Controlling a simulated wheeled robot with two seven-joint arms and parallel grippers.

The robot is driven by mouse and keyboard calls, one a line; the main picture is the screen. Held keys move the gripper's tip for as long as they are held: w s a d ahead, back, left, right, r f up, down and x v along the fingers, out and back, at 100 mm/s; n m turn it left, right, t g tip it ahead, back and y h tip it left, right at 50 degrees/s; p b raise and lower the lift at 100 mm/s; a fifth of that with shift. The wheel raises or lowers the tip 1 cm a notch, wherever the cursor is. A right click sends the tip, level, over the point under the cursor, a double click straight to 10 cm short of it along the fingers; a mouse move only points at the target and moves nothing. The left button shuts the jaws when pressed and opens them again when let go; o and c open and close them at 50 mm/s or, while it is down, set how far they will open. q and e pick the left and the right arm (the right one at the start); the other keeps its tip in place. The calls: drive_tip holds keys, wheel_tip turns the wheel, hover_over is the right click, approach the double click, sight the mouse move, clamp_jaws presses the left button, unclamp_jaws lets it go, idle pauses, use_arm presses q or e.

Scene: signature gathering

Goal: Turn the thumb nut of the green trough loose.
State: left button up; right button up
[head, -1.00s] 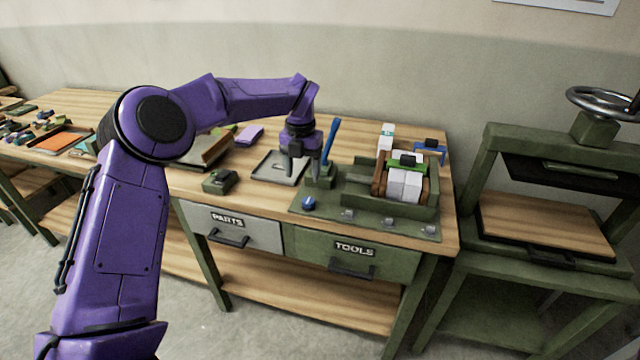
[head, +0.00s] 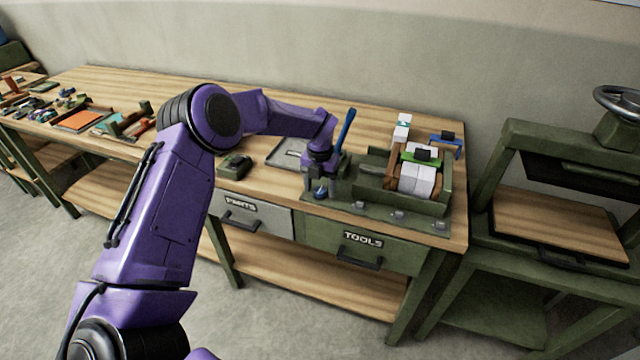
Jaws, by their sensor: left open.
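The green trough (head: 432,207) stands on the right part of the workbench, with white blocks (head: 416,180) between brown boards inside it. A small blue knob (head: 320,194), which looks like the thumb nut, sits at the front left corner of its base plate. My left gripper (head: 321,188) points down over this knob with its jaws open. The fingers appear on either side of the knob; whether they touch it is too small to tell. My right gripper is out of view.
A blue lever (head: 346,130) stands upright close behind my left gripper. A grey tray (head: 284,154) and a dark green block (head: 235,165) lie to the left. A press (head: 552,215) stands at the right. Several small metal pieces line the plate's front.

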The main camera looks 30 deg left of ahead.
sight(320, 189)
use_arm(q)
drive_tip(key=c, duration=1.1)
drive_tip(key=shift+o, duration=0.2)
drive_tip(key=shift+f+n+b, duration=0.15)
drive_tip(key=shift+n+b, duration=0.35)
drive_tip(key=shift+b, duration=0.2)
drive_tip(key=n+b, duration=1.3)
drive_tip(key=b, duration=0.3)
drive_tip(key=shift+n, duration=0.4)
drive_tip(key=shift+n+b, duration=1.55)
drive_tip(key=shift+n, duration=0.15)
drive_tip(key=shift+r, duration=0.2)
drive_tip(key=o, duration=1.1)
drive_tip(key=shift+c, duration=0.2)
wheel_tip(320, 189, up, 10)
drive_tip(key=p, duration=0.2)
drive_tip(key=shift+r, duration=0.25)
